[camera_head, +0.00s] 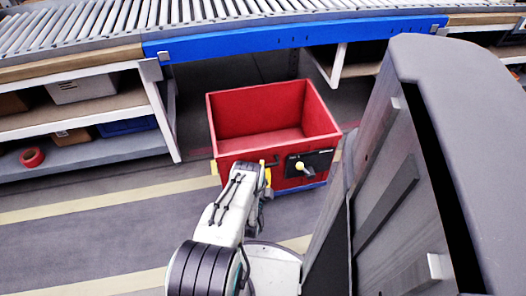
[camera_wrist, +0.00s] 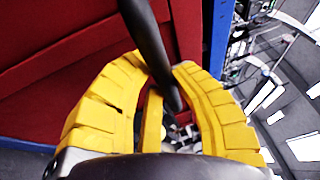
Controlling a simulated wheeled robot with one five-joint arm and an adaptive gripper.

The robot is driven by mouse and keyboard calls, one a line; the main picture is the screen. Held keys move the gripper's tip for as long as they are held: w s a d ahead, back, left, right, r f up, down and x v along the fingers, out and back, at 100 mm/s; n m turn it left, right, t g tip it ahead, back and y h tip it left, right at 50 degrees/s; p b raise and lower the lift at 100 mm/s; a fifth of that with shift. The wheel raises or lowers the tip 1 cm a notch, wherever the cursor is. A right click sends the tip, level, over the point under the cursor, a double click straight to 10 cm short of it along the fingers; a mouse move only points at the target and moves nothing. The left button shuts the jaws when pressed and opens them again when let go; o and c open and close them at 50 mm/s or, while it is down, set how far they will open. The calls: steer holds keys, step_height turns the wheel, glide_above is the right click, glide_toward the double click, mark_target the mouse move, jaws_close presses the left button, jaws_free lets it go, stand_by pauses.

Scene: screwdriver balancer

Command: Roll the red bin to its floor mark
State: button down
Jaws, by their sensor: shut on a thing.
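The red bin (camera_head: 225,147) is open-topped and empty, and stands upright on the floor near the blue beam of a roller conveyor. Its front carries a black panel (camera_head: 322,160) with a yellow knob. My gripper (camera_head: 264,180) is at the bin's front face, left of the panel. In the wrist view my gripper's yellow fingers (camera_wrist: 158,72) are closed around a black bar (camera_wrist: 148,38), the bin's handle, with the red wall (camera_wrist: 60,50) close behind. The handle's far end is hidden. I cannot tell which floor marking is the bin's mark.
A roller conveyor (camera_head: 200,14) with a blue beam (camera_head: 290,38) runs across the back. Shelves (camera_head: 80,118) with boxes and a red tape roll (camera_head: 32,157) stand at left. Yellow stripes (camera_head: 100,201) cross the grey floor, which is clear at front left.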

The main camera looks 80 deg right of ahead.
steer(key=shift+s+a+p, duration=0.2)
steer(key=shift+a+p, duration=0.4)
steer(key=shift+a, duration=0.05)
steer(key=shift+s+a+p, duration=0.2)
steer(key=shift+a+p, duration=0.4)
steer(key=c, duration=1)
jaws_free()
